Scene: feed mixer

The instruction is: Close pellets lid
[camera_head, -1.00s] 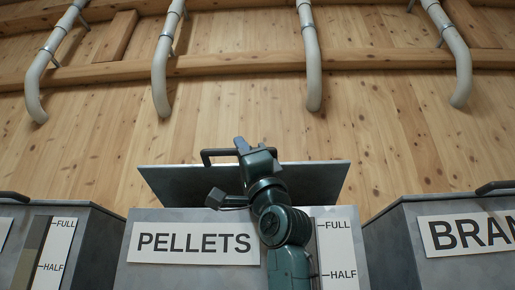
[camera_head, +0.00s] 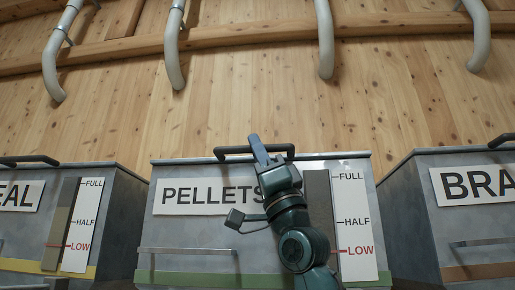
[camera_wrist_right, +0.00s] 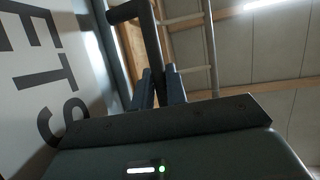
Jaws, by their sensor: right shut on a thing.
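The pellets bin (camera_head: 175,229) is a grey metal box in the middle of the head view, with a white PELLETS label. Its lid (camera_head: 335,155) now shows only as a thin dark edge along the bin top and looks lowered. The black lid handle (camera_head: 232,150) stands above that edge. My right gripper (camera_head: 258,148) reaches up from below and is shut on the handle, which also shows between the fingers in the right wrist view (camera_wrist_right: 150,40). My arm covers the end of the label. My left gripper is not in view.
The BRAN bin (camera_head: 410,205) stands to the right and another bin (camera_head: 115,215) to the left, both with lids down. A horizontal bar (camera_head: 190,250) crosses the pellets bin's front. White pipes (camera_head: 327,45) hang on the wooden wall above.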

